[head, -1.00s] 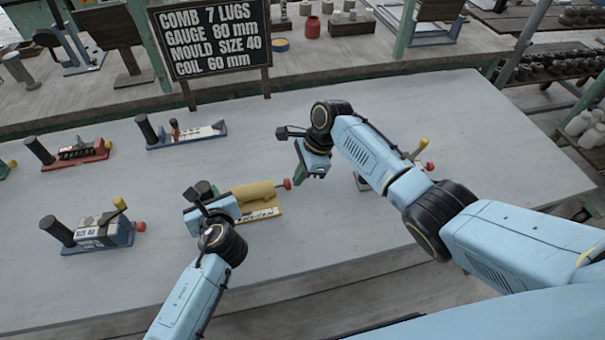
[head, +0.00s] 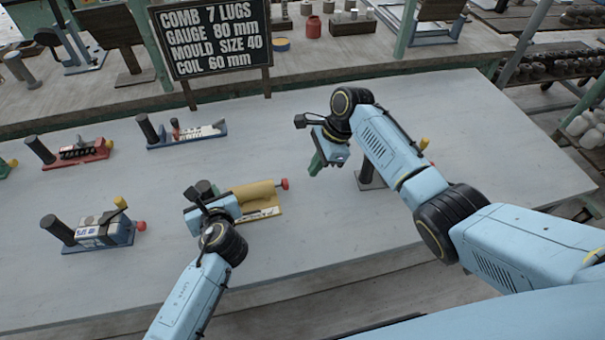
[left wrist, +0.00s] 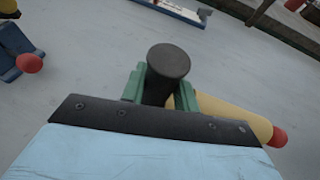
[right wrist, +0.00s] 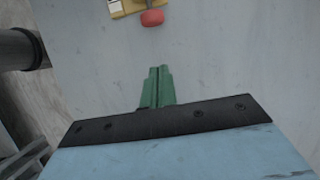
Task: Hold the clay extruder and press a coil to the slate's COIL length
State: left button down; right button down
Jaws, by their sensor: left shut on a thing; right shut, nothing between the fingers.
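The clay extruder (head: 258,197) is a yellow body with a scale strip along its front and a red knob (head: 285,184) at its right end. It lies on the grey table. My left gripper (head: 205,190) is shut on the extruder's dark upright handle (left wrist: 168,62), its green fingers on both sides of it. My right gripper (head: 316,165) is shut and empty, above the table to the right of the red knob; the knob also shows in the right wrist view (right wrist: 152,18). The slate (head: 212,36) reads COIL 60 mm. The extruder's scale is too small to read.
A blue mould tool (head: 92,234) marked SIZE 40 stands at left. A red tool (head: 78,152) and a blue-based tool (head: 186,134) stand farther back. Another tool (head: 372,172) is partly hidden behind my right arm. The table's middle right is clear.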

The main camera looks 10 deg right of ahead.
aim_at(285, 184)
jog(key=v, duration=0.6)
jog(key=shift+r, duration=0.15)
jog(key=c, duration=2.1)
grip_release()
jog(key=shift+d+r, duration=0.2)
jog(key=shift+r, duration=0.1)
jog(key=shift+o, duration=2.5)
jog(key=shift+s+a, duration=0.1)
jog(key=shift+s, duration=0.1)
jog(key=o, duration=0.5)
jog(key=shift+s+a+f+t, duration=0.5)
jog(key=shift+s+a+t, duration=0.2)
jog(key=shift+t, duration=0.2)
jog(key=s+a+n+t, duration=0.1)
jog(key=s+a+t, duration=0.2)
jog(key=s, duration=0.1)
jog(key=x, duration=0.7)
jog(key=a+x, duration=0.1)
jog(key=x, duration=0.3)
jog(key=shift+w+r, duration=0.2)
jog(key=shift+w, duration=0.1)
